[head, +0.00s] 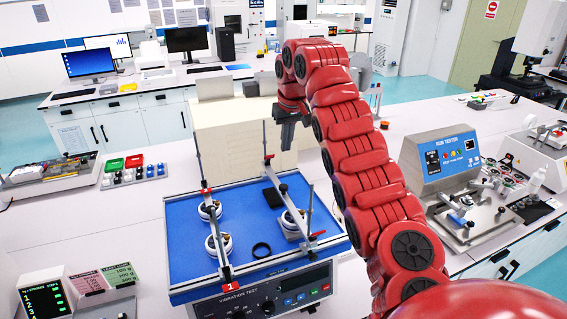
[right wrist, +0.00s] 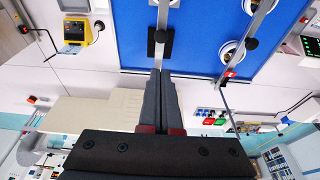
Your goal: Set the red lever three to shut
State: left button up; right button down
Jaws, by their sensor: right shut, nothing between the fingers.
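The vibration tester (head: 262,303) has a blue plate (head: 185,240) crossed by two metal clamp bars. Small red parts show at the bar ends: one at the left bar's far end (head: 206,190), one at the right bar's far end (head: 269,157) and one at its near end (head: 318,234). A red tag marked 1 (head: 229,288) is at the left bar's near end. I cannot tell which is lever three. My right gripper (head: 290,146) is shut and empty, above the plate's far edge. In the right wrist view its fingertips (right wrist: 162,72) overlap the right bar's end; contact is unclear. My left gripper is out of view.
Thin upright rods rise at the bar ends. A rub tester (head: 447,155) stands to the right. A beige cabinet (head: 230,140) stands behind.

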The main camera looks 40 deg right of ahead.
aim_at(316, 235)
jog(key=k+l, duration=0.1)
jog(key=k, duration=0.4)
jog(key=k+l, duration=0.15)
jog(key=k, duration=0.35)
jog(key=k+l, duration=0.1)
jog(key=k, duration=0.4)
